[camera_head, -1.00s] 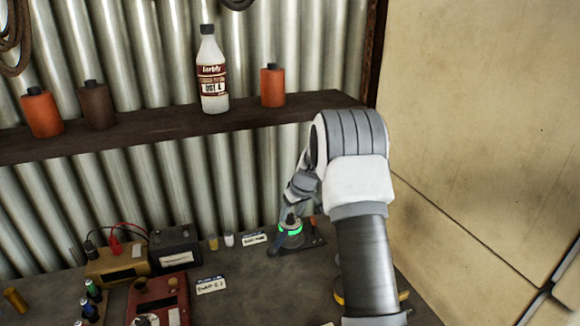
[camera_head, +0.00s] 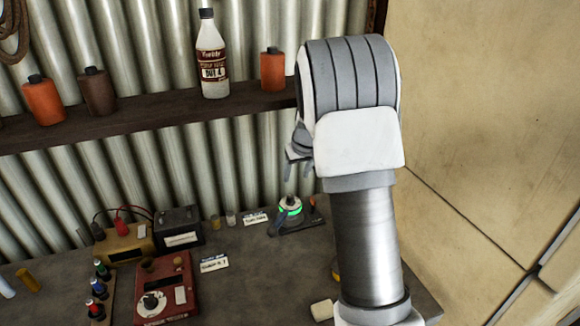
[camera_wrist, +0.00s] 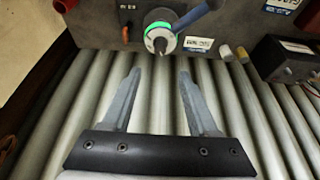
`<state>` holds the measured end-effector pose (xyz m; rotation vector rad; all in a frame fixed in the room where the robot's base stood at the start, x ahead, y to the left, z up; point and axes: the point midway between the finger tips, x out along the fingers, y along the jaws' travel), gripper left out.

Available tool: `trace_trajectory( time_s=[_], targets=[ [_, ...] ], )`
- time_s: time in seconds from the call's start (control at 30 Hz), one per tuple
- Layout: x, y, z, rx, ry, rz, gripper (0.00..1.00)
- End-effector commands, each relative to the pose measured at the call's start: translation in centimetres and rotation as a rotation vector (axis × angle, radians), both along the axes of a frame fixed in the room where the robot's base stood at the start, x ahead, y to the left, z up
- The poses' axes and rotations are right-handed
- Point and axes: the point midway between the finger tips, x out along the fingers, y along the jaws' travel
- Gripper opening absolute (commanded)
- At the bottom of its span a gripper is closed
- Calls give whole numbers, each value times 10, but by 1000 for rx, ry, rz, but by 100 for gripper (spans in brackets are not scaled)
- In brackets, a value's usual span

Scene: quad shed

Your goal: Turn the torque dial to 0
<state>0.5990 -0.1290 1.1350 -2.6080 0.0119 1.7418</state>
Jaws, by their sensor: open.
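A round device with a bright green ring, pale face and dark central stem (camera_head: 290,206) stands at the back of the bench. A blue handle lies against it. In the wrist view the ringed device (camera_wrist: 160,32) shows at the top, beyond my fingertips. I take it as the torque dial, but its markings are too small to read. My gripper (camera_head: 298,170) is above it, apart from it, partly hidden by my arm. In the wrist view my gripper (camera_wrist: 160,76) is open, with nothing between its fingers.
A red box (camera_head: 178,280) with a white dial (camera_head: 152,304) stands at front left. A yellow meter (camera_head: 128,245) and a black battery-like box (camera_head: 178,228) are behind it. A shelf (camera_head: 130,122) with bottles runs above the bench. Bench right of the red box is mostly clear.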

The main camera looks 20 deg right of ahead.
Motion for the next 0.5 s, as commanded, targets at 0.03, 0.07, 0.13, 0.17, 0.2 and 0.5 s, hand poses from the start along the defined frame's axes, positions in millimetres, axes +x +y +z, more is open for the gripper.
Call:
trace_trajectory(
  time_s=[0.03,0.07,0.13,0.17,0.2,0.5],
  targets=[
    [-4,0,10,0,-4,1,60],
    [-6,0,16,-1,-4,1,60],
    [-11,0,29,0,-5,0,60],
    [-13,0,35,-1,-5,1,60],
    [-17,0,42,-2,-4,1,60],
    [-52,23,81,24,-15,2,60]
  ],
)
